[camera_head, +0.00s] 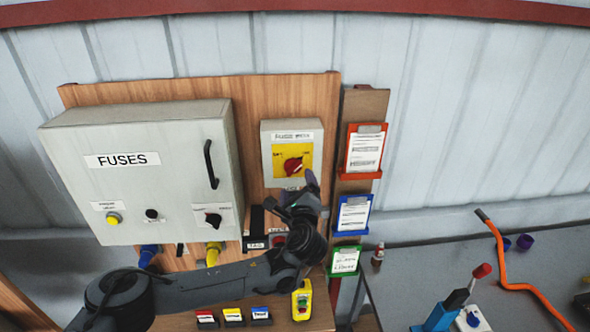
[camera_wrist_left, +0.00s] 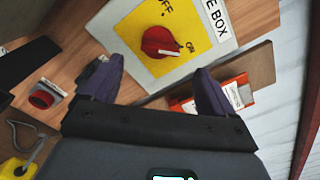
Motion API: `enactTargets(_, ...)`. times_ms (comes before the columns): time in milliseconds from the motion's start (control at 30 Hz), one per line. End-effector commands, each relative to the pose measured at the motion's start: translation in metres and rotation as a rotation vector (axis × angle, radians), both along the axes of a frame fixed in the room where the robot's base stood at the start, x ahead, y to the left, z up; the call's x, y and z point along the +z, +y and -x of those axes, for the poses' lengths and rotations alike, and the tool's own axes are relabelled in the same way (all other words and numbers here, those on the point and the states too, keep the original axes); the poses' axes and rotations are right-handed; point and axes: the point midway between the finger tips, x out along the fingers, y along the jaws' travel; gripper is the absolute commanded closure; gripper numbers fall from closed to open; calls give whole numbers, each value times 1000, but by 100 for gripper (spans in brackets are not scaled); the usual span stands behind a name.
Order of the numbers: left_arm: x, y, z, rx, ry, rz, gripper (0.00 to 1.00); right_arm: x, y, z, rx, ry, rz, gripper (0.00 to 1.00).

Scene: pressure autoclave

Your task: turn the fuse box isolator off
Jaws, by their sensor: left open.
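The isolator is a small grey box (camera_head: 292,134) with a yellow plate and a red rotary knob (camera_head: 293,164), mounted on the wooden board. The wrist view shows the red knob (camera_wrist_left: 161,42) on the yellow plate (camera_wrist_left: 205,27), with the words OFF and ON and a label ending in "E BOX" (camera_wrist_left: 217,17). The knob's white mark points toward ON. My left gripper (camera_head: 297,190) is just below the box in the head view. Its purple fingers (camera_wrist_left: 157,78) are open and empty, apart from the knob. My right gripper is not in view.
A large grey FUSES cabinet (camera_head: 130,190) with a black handle (camera_head: 211,165) stands left of the isolator. Red, blue and green clipboards (camera_head: 353,213) hang to its right. A yellow button box (camera_head: 302,300) is below my arm. A grey bench (camera_head: 430,262) holds tools at the right.

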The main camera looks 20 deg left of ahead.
Motion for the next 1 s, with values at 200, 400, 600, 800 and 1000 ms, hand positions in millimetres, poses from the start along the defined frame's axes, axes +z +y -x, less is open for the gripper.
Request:
enactTargets(200, 3, 15, -33, 4, -1, 0, 13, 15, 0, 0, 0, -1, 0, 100)
enactTargets(400, 1, 25, -55, 1, 0, 0, 13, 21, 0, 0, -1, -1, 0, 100)
enactTargets(600, 1, 31, -68, 1, -1, 0, 13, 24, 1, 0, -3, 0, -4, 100)
enactTargets(800, 0, 33, -72, 0, 1, 1, 13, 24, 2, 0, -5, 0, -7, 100)
enactTargets(1000, 0, 33, -72, -1, 1, 0, 13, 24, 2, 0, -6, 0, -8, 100)
